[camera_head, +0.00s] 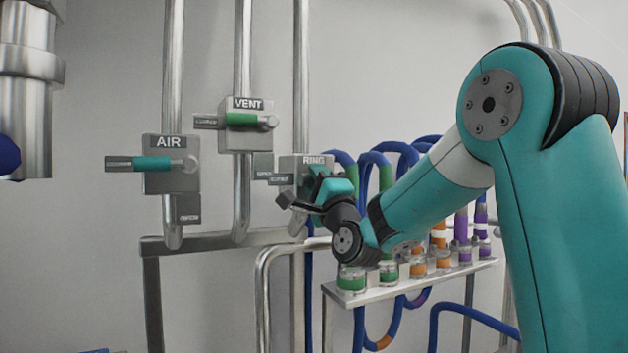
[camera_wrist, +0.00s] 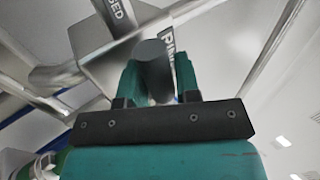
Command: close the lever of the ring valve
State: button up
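The ring valve (camera_head: 298,163) is a grey box on the wall with a RING label; in the wrist view its grey body (camera_wrist: 98,62) fills the upper left. My gripper (camera_head: 312,190) is at the front of the valve and hides most of its lever. In the wrist view the dark grey rounded end of the lever (camera_wrist: 153,62) stands between the two teal fingers of my gripper (camera_wrist: 160,80). The fingers flank it closely; whether they press on it cannot be told. The label plate (camera_head: 273,178) to the valve's left shows uncovered.
The AIR valve (camera_head: 170,150) and VENT valve (camera_head: 246,130) stand to the left, each with its lever lying sideways. Steel pipes (camera_head: 300,75) run up the wall. A shelf (camera_head: 450,275) with several colour-banded hose fittings is at the lower right, close beneath my arm.

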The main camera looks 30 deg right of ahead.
jog(key=shift+o, duration=1.4)
jog(key=b+v, duration=1.3)
jog(key=v, duration=0.4)
jog(key=shift+s, duration=0.25)
jog(key=shift+f, duration=0.1)
